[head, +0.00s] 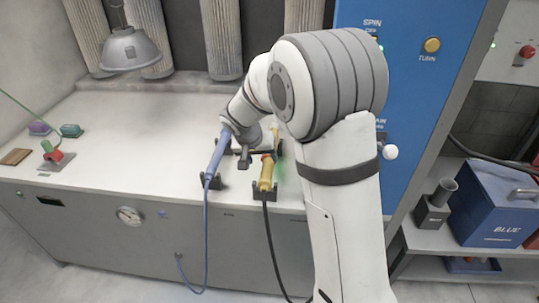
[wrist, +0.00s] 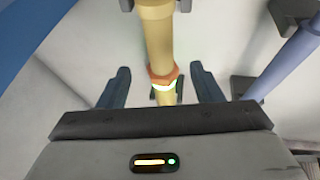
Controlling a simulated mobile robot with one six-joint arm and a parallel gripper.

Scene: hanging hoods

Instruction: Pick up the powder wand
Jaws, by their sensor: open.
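Two wands rest in dark holders on the white bench. The yellow wand (head: 265,178) has an orange collar and a black hose; it also shows in the wrist view (wrist: 155,38). The blue wand (head: 217,152) with a blue hose lies to its left, and in the wrist view (wrist: 288,62) it is at the right. No label shows which is the powder wand. My gripper (head: 261,153) is open over the yellow wand. In the wrist view the fingers (wrist: 160,75) stand on either side of it near the collar, with visible gaps. My gripper body hides part of it.
A grey hanging hood (head: 130,50) is at the upper left. A blue panel (head: 425,90) stands behind on the right. The bench left of the blue wand is mostly clear.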

